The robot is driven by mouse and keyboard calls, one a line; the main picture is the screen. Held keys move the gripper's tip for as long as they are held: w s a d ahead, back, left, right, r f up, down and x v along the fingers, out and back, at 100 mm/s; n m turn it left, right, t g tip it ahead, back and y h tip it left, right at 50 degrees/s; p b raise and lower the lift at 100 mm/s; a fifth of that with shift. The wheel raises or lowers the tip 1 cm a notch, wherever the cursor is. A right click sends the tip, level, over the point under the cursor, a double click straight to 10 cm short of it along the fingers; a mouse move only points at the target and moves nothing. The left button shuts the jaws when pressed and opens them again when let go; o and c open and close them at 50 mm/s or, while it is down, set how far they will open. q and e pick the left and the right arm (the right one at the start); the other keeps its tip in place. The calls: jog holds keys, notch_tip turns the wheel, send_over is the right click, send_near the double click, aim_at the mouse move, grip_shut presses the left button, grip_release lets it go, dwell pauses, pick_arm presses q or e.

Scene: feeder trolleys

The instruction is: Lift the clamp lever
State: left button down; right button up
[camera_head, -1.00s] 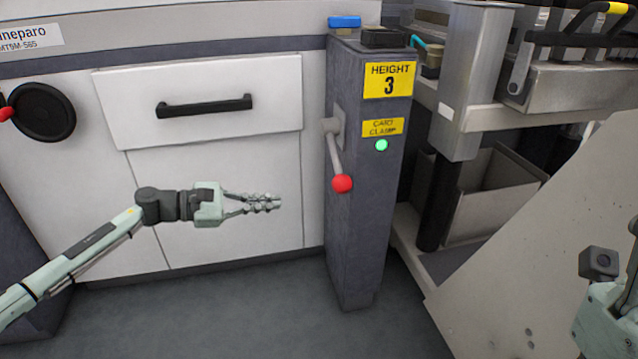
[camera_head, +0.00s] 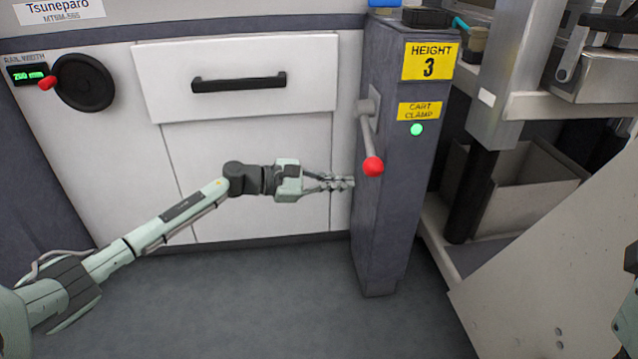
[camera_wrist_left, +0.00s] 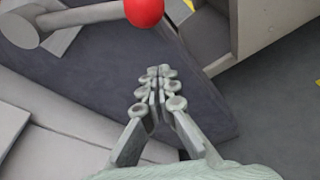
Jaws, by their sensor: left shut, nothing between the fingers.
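The clamp lever (camera_head: 368,139) is a grey arm with a red ball knob (camera_head: 373,167), hanging down from its pivot on the grey post (camera_head: 380,235). In the left wrist view the lever (camera_wrist_left: 85,15) crosses the top, with its red knob (camera_wrist_left: 144,10) above the fingers. My left gripper (camera_head: 349,183) is shut and empty, just left of and slightly below the knob, apart from it. The fingers (camera_wrist_left: 158,75) meet in the left wrist view. My right arm shows only as a sliver at the right edge; its fingers are out of view.
The post carries a yellow cart clamp label (camera_head: 420,111) and a lit green lamp (camera_head: 416,130). A white drawer (camera_head: 237,77) with a black handle is left of it. A grey trolley bin (camera_head: 530,185) and a slanted panel (camera_head: 560,270) stand right. Floor in front is clear.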

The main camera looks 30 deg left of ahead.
pick_arm(q)
jog(key=d+r, duration=0.2)
jog(key=r, duration=0.1)
jog(key=shift+s+d+p, duration=0.2)
jog(key=shift+p, duration=0.1)
jog(key=shift+r, duration=0.2)
